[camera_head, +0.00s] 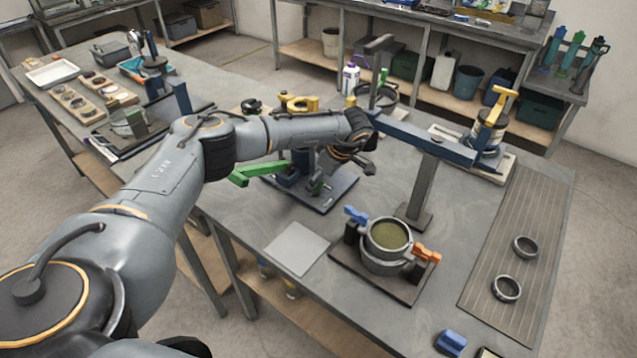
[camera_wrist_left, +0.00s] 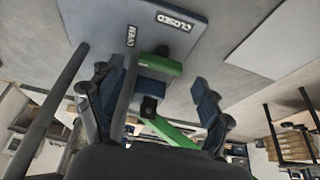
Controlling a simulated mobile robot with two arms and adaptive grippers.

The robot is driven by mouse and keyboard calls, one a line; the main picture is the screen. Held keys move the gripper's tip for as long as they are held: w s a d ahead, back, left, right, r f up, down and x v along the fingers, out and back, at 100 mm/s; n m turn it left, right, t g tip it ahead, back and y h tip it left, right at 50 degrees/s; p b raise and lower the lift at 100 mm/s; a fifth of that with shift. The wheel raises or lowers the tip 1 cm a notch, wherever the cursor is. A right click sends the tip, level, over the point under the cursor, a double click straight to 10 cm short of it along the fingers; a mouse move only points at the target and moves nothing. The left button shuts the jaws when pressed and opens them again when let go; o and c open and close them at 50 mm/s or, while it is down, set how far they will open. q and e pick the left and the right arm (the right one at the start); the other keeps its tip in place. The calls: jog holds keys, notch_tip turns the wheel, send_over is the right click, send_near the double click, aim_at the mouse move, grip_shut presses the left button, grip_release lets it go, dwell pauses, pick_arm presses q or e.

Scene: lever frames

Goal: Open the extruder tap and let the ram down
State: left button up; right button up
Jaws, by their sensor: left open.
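A green tap lever (camera_head: 258,172) reaches left from a blue fixture (camera_head: 292,168) on a blue-grey plate (camera_head: 343,190). My left gripper (camera_head: 325,178) is over this fixture, partly hidden behind its own wrist. In the left wrist view, the green lever (camera_wrist_left: 160,64) shows between the two fingers of my open left gripper (camera_wrist_left: 160,98). I cannot tell whether either finger touches it. The plate there bears a CLOSED label (camera_wrist_left: 174,22) and a second, smaller label (camera_wrist_left: 131,36). I cannot make out the ram. My right gripper is not in view.
A long blue beam (camera_head: 425,138) on a post stands right of my wrist. A pot (camera_head: 384,255) with blue and orange clamps is nearer. A yellow-handled device (camera_head: 490,125) stands back right. Two rings (camera_head: 506,288) lie on the grooved mat (camera_head: 485,268). Bare table surrounds a grey square (camera_head: 297,248).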

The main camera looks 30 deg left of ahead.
pick_arm(q)
jog(key=v, duration=1)
